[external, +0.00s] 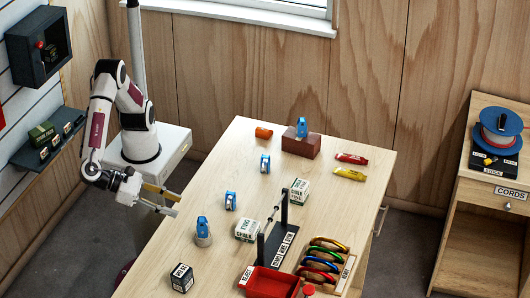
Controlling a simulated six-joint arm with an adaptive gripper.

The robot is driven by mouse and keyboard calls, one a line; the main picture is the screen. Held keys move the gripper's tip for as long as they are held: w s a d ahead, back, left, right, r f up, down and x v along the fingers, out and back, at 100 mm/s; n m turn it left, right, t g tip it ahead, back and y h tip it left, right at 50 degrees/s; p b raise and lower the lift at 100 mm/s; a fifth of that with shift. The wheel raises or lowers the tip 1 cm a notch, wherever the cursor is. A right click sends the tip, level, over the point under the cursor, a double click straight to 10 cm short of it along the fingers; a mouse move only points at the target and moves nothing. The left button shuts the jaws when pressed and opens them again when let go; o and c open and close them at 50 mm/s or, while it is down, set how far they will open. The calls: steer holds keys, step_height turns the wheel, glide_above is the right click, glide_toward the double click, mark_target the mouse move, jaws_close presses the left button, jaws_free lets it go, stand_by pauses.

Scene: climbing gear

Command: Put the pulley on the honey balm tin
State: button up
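Several blue-and-white pulleys are on the table in the external view. One pulley (231,201) and another pulley (265,163) stand on the bare wood. A third pulley (202,224) sits on a short, round grey-beige tin (203,240), and one more pulley (301,127) is on a brown block (300,146). No label reading honey balm is legible, so I cannot tell whether the round tin is the honey balm tin. My gripper (175,203) is beside the table's left edge, its two fingers apart and nothing between them. It is apart from all the pulleys.
A black box (181,277) is at the front left, a red tray (268,284) at the front. Coloured carabiners (322,262) lie right. Bare wood (225,165) is clear at back left.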

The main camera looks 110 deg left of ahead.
steer(key=w+a+r+m+t+h, duration=0.1)
steer(key=w+a+r+m+h, duration=0.1)
steer(key=w+r+m+h, duration=0.3)
steer(key=w+a+r+m+t+h, duration=0.1)
steer(key=w+a+r+m, duration=0.1)
steer(key=w+r+m, duration=0.35)
steer(key=w+a+r+m+h, duration=0.2)
steer(key=a+r+m+h, duration=0.2)
steer(key=a+r+m, duration=0.5)
steer(key=s+a+f+m+g+y, duration=0.2)
steer(key=s+a+f+m, duration=0.4)
steer(key=s+a, duration=0.3)
steer(key=s+a+f+m+g+y, duration=0.2)
steer(key=s+a+f+m+g, duration=0.2)
steer(key=s+a, duration=0.5)
steer(key=s+a+f+m+g+y, duration=0.2)
steer(key=s+a+f+m, duration=0.6)
steer(key=a, duration=0.4)
steer(key=shift+s+a+f+m+g, duration=0.2)
steer(key=shift+s+m+g, duration=0.2)
steer(key=shift+s+m, duration=0.4)
